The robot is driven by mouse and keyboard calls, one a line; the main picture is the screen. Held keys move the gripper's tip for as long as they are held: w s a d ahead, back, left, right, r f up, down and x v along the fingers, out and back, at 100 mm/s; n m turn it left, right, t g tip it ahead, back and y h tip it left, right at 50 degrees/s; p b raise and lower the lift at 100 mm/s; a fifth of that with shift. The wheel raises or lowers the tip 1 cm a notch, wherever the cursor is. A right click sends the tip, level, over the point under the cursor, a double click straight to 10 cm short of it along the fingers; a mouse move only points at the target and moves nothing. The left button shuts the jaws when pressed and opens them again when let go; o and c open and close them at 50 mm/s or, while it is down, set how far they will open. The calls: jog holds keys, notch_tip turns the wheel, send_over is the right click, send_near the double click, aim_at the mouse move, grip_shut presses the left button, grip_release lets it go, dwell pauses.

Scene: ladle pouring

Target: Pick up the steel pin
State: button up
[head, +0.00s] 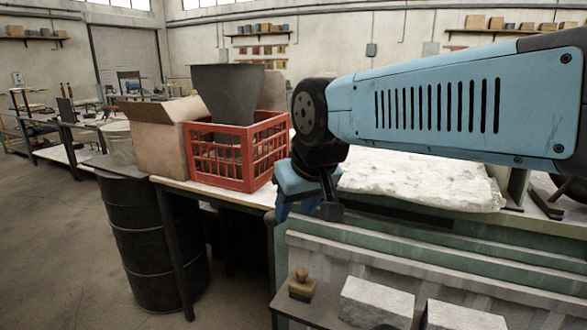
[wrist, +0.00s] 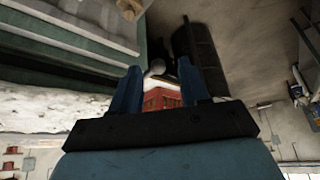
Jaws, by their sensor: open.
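I cannot make out the steel pin for certain in either view. My gripper (head: 306,212) hangs below the arm in the head view, in front of the bench edge and the red crate. Its two blue fingers are apart. In the wrist view my gripper (wrist: 160,76) shows both fingers open, with nothing clearly held. A small pale grey rounded thing (wrist: 155,69) shows between the fingertips there. I cannot tell what it is or how far off it lies.
A red crate (head: 220,158) with a dark grey vessel (head: 226,92) and a cardboard box (head: 162,140) stand behind my gripper. A black drum (head: 150,240) is at left. A wooden-handled block (head: 302,286) and pale blocks (head: 376,303) lie on a low front shelf.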

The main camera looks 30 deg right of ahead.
jog(key=shift+w+a, duration=0.1)
jog(key=shift+w, duration=0.05)
jog(key=w+d+r+m+g+h, duration=0.1)
jog(key=w+d+r+m, duration=0.3)
jog(key=w, duration=0.4)
jog(key=w+d+r+m+g+h, duration=0.1)
jog(key=w+d+r+m, duration=0.25)
jog(key=w+d, duration=0.3)
jog(key=w+d+r+m+g+h, duration=0.15)
jog(key=w+d+m, duration=0.25)
jog(key=w, duration=0.4)
jog(key=w+x, duration=0.1)
jog(key=x, duration=1.2)
jog(key=shift+d+r, duration=0.25)
jog(key=shift+d, duration=0.1)
jog(key=shift+t, duration=0.25)
jog(key=c, duration=0.7)
